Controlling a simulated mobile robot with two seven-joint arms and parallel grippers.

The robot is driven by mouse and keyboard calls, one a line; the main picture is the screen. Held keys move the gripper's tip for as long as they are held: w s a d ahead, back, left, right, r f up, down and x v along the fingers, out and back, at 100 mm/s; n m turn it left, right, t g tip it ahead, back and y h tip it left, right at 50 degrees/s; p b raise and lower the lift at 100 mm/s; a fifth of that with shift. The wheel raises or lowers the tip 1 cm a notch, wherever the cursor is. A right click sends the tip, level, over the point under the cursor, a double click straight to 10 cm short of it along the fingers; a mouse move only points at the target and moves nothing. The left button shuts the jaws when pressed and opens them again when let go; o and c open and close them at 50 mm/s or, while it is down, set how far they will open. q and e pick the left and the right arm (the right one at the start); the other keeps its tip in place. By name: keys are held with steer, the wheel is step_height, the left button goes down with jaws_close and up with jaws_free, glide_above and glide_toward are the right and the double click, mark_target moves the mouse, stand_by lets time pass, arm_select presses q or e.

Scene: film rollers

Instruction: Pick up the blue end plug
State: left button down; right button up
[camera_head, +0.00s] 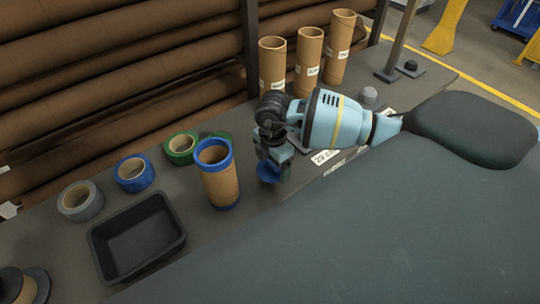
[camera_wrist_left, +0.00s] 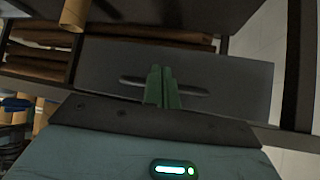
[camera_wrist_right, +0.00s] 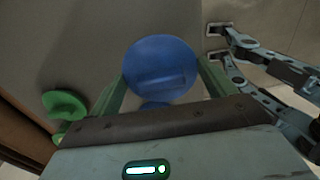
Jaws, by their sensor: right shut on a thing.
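The round blue end plug (camera_wrist_right: 161,68) sits between the green fingers of my right gripper (camera_wrist_right: 160,92), which is shut on it. In the head view, the blue end plug (camera_head: 268,172) shows as a dark blue disc under my right gripper (camera_head: 272,160), above the grey table near its front edge. My left gripper (camera_wrist_left: 162,88) shows only in its own wrist view. Its green fingers are together with nothing visible between them.
A cardboard tube with blue ends (camera_head: 218,180) stands left of my right gripper. Tape rolls in grey (camera_head: 80,201), blue (camera_head: 134,173) and green (camera_head: 181,148) lie near a black tray (camera_head: 108,262). Three cardboard tubes (camera_head: 308,62) stand behind. A green piece (camera_wrist_right: 64,105) lies left of the plug.

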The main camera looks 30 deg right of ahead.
steer(key=s+a+r, duration=0.1)
steer(key=s+a, duration=0.2)
steer(key=s, duration=0.7)
steer(key=shift+s, duration=0.1)
